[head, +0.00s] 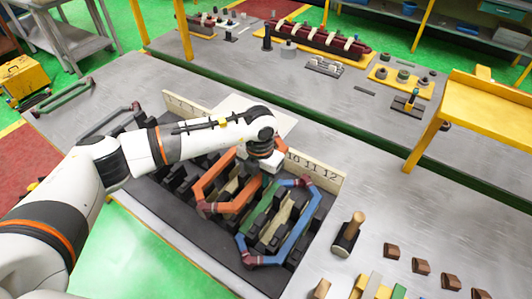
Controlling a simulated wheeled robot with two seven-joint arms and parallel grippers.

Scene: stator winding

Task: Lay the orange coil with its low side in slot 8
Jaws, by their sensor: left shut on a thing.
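The orange coil (206,183) is a six-sided loop with dark-red end knuckles, over the dark slotted stator block (160,212). My left gripper (272,162) reaches in from the left and is shut on the orange coil near its far right part. The gripper and wrist hide that part and most slot numbers. Only 10, 11 and 12 read clearly on the pale number board (333,180). I cannot tell which slot the coil's low side lines up with, or whether it is seated. My right gripper is not in view.
A blue and green coil (298,238) lies in the block just right of the orange one. A green coil (62,97) and a grey coil (108,118) lie on the table at left. A wooden-handled mallet (348,235) and several brown blocks (421,266) are at right.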

